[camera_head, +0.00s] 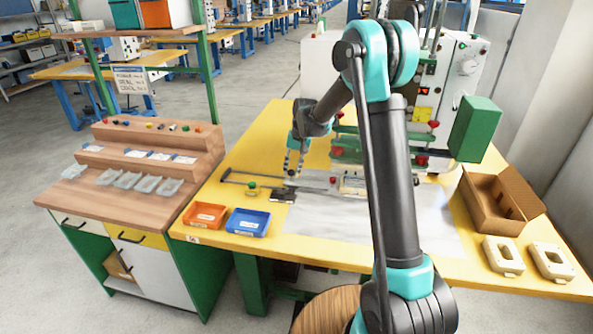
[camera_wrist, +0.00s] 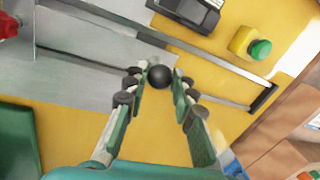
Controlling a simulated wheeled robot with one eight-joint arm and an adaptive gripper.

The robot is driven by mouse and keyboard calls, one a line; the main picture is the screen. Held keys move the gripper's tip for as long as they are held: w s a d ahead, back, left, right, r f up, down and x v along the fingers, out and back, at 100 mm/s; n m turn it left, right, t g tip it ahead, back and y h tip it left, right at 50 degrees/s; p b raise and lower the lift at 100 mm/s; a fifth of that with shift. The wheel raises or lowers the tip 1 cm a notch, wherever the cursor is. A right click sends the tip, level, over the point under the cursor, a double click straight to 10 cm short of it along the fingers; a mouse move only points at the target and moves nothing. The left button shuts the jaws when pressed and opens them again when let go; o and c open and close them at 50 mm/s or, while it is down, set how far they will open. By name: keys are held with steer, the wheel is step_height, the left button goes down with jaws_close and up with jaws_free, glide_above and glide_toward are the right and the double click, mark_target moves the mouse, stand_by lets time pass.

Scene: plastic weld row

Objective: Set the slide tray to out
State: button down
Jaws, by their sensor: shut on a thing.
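The slide tray shows as a flat grey metal plate in the wrist view (camera_wrist: 85,65) and in the head view (camera_head: 315,179), at the welder's front left. A round black knob (camera_wrist: 159,76) stands at the tray's edge. My gripper (camera_head: 291,172) points down over it. In the wrist view my gripper (camera_wrist: 159,83) is shut on the knob, with a finger on each side. Thin rails (camera_wrist: 225,65) run beyond the plate to a dark end bar (camera_wrist: 263,97). The knob is hidden by the fingers in the head view.
A yellow box with a green button (camera_wrist: 258,48) and a black device (camera_head: 284,194) sit beside the rails. Orange (camera_head: 206,215) and blue (camera_head: 248,222) bins stand at the bench's front left. A cardboard box (camera_head: 497,205) is at the right.

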steer(key=w+a, duration=0.1)
steer(key=a, duration=0.7)
steer(key=w+a, duration=0.2)
steer(key=a, duration=0.5)
steer(key=w+a, duration=0.1)
steer(key=a, duration=0.7)
steer(key=shift+w+a, duration=0.35)
steer(key=shift+a+r, duration=0.1)
steer(key=c, duration=1.3)
jaws_free()
steer(key=shift+o, duration=0.2)
step_height(320, 180, up, 12)
steer(key=d, duration=0.2)
steer(key=shift+d, duration=0.15)
steer(key=shift+f, duration=0.2)
